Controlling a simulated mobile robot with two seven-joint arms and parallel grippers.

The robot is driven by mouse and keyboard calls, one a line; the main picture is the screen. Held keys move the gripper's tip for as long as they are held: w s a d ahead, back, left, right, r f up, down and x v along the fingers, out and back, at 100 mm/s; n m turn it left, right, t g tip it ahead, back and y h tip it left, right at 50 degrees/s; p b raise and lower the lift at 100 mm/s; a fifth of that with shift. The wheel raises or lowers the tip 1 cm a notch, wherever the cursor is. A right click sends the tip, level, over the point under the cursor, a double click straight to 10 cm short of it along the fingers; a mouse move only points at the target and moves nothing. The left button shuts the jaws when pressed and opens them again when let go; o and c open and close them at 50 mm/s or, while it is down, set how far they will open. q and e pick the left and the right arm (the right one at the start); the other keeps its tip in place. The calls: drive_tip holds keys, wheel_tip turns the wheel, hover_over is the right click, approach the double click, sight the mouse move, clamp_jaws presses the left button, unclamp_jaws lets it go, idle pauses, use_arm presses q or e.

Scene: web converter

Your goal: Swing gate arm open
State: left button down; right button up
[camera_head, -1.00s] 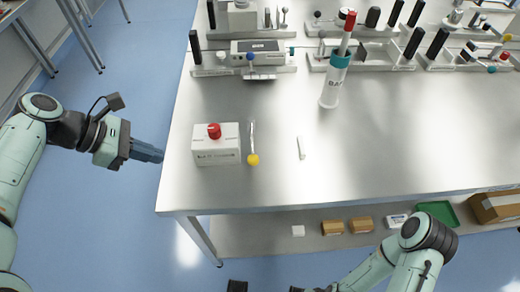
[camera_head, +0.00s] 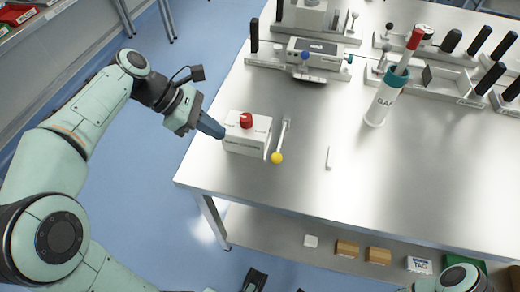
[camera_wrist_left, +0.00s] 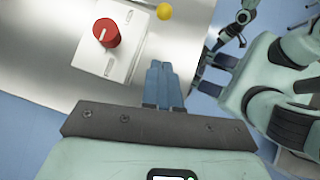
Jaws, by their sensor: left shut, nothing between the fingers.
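A slim metal arm (camera_head: 284,135) with a yellow ball (camera_head: 277,158) at its near end lies along the right side of a white box (camera_head: 247,145) with a red knob (camera_head: 246,120). I take this slim arm to be the gate arm. My left gripper (camera_head: 219,131) is shut and empty, with its blue-grey fingertips close to the left side of the box. The wrist view shows the fingers (camera_wrist_left: 159,66) together beside the box (camera_wrist_left: 115,50), with the yellow ball (camera_wrist_left: 164,11) beyond. Contact with the box is unclear. My right gripper is only partly visible and its fingers are unclear.
A white cylinder (camera_head: 382,103) with a red-topped rod stands to the right. A small white stick (camera_head: 328,158) lies on the metal table (camera_head: 300,190). Fixtures with black handles line the back. Boxes sit on the lower shelf (camera_head: 270,230). The table's left edge is under my left arm.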

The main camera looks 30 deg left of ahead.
sight(281, 140)
use_arm(q)
drive_tip(key=b+x, duration=0.2)
drive_tip(key=x, duration=0.8)
drive_tip(key=shift+d, duration=0.15)
drive_tip(key=shift+w+d, duration=0.25)
drive_tip(key=shift+d, duration=0.25)
drive_tip(key=shift+w+d, duration=0.25)
drive_tip(key=shift+d, duration=0.3)
drive_tip(key=shift+w+d+f, duration=0.15)
drive_tip(key=shift+w+d, duration=0.1)
drive_tip(key=shift+d, duration=0.25)
drive_tip(key=shift+d, duration=0.1)
